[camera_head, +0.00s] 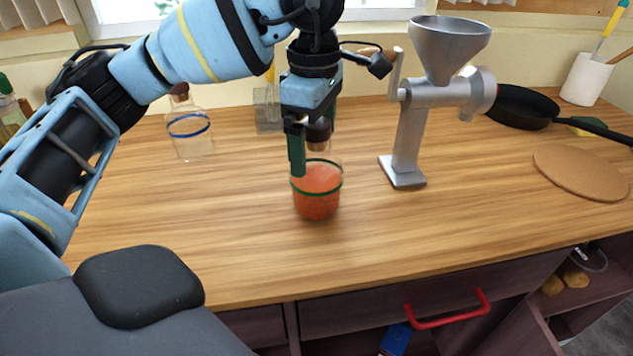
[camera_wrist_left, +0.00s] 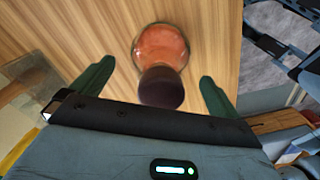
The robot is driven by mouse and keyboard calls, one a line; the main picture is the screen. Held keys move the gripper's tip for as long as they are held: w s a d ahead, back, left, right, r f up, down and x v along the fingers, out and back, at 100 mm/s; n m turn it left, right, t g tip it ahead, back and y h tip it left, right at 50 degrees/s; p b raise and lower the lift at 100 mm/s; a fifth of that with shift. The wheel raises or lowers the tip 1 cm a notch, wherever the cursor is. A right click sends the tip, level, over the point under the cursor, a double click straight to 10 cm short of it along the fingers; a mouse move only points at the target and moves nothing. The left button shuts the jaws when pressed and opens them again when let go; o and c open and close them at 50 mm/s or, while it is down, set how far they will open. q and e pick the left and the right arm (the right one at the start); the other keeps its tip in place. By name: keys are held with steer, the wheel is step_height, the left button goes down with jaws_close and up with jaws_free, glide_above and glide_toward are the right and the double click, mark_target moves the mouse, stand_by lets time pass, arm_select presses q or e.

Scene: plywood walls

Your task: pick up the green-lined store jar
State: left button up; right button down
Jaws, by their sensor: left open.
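The green-lined store jar (camera_head: 317,200) stands upright on the wooden counter, with orange-red contents, a green band and a dark stopper (camera_head: 319,134). My left gripper (camera_head: 311,160) points down at the jar's top, and one green finger overlaps the jar's upper left in the head view. In the left wrist view the open gripper (camera_wrist_left: 155,84) has its two green fingers on either side of the dark stopper (camera_wrist_left: 160,88), with gaps on both sides. The jar body (camera_wrist_left: 160,46) shows beyond it. I cannot tell the exact depth of the fingers. My right gripper is not in view.
A metal grinder (camera_head: 408,130) stands close to the right of the jar. A clear jar with a blue line (camera_head: 190,140) stands at the left. A black pan (camera_head: 520,108) and cork mat (camera_head: 580,171) lie farther right. The counter in front is clear.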

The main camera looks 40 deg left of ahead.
arm_select(q)
steer(key=shift+f, duration=1.25)
steer(key=shift+c, duration=0.4)
steer(key=shift+r, duration=0.1)
steer(key=c, duration=1.8)
steer(key=shift+o, duration=0.2)
steer(key=shift+r, duration=0.1)
